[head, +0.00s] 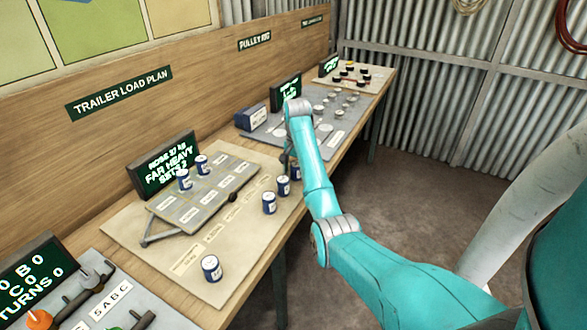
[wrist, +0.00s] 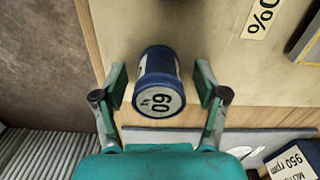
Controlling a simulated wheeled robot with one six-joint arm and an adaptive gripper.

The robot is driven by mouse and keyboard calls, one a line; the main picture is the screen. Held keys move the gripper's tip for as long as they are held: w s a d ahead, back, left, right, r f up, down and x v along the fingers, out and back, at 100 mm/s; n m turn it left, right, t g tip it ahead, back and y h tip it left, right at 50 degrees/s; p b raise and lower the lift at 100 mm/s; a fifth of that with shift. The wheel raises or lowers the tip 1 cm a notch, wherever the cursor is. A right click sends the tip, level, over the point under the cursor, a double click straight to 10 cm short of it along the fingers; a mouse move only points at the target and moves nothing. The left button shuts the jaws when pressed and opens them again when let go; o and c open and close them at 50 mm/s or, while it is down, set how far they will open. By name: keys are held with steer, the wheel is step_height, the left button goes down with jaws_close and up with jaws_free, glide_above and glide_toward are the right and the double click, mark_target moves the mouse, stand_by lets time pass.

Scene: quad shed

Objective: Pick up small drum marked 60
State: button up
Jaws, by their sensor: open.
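The small drum marked 60 (wrist: 157,82) is blue with a pale label on its end, which reads upside down in the wrist view. It stands on the beige board near the edge of the bench. My gripper (wrist: 161,84) is open, with one finger on each side of the drum. A small gap shows between each finger and the drum. In the head view my gripper is mostly hidden behind my arm, and I cannot surely tell the 60 drum from the other drums there.
A dark sign (head: 163,164) stands behind the plate. Pulley rig parts (head: 330,115) lie beyond my gripper.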

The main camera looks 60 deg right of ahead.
steer(key=shift+f, duration=0.15)
steer(key=c, duration=1.3)
